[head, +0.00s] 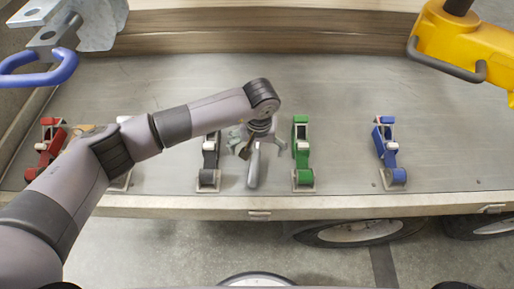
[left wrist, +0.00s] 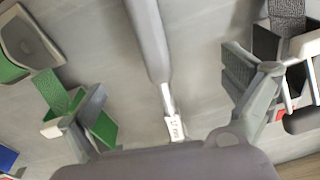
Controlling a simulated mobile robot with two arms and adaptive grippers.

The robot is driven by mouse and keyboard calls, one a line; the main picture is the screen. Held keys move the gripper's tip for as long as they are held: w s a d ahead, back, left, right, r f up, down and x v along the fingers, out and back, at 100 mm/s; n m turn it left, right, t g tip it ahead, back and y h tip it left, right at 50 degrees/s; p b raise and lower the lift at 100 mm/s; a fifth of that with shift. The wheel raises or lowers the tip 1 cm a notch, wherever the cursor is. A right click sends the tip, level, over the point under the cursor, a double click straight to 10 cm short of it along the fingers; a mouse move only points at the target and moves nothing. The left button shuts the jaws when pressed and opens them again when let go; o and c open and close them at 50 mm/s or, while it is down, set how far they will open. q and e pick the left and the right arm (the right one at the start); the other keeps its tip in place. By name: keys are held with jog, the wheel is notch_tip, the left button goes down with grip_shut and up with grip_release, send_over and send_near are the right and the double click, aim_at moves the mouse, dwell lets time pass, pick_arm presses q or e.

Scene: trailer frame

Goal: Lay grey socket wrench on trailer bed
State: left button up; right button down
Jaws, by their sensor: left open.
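The grey socket wrench (head: 254,168) lies on the grey trailer bed (head: 345,125), between the black and green clamps. Its handle points toward the front edge, and its other end is partly hidden under my left gripper (head: 254,145). In the left wrist view the wrench's thick grey handle (left wrist: 148,38) and thin bright shaft run between the fingers of my left gripper (left wrist: 160,105). Those fingers are spread wide, with a gap to the wrench on both sides. The wrench appears to rest on the bed surface. My right gripper is not in view.
A black clamp (head: 209,160) stands left of the wrench and a green clamp (head: 302,150) right of it. A blue clamp (head: 388,150) is farther right, a red one (head: 48,145) far left. A yellow part (head: 465,45) overhangs top right. Bare bed lies behind the clamps.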

pick_arm(q)
notch_tip(320, 180, up, 12)
jog(key=s, duration=0.1)
jog(key=shift+d, duration=0.2)
jog(key=shift+s+f, duration=0.1)
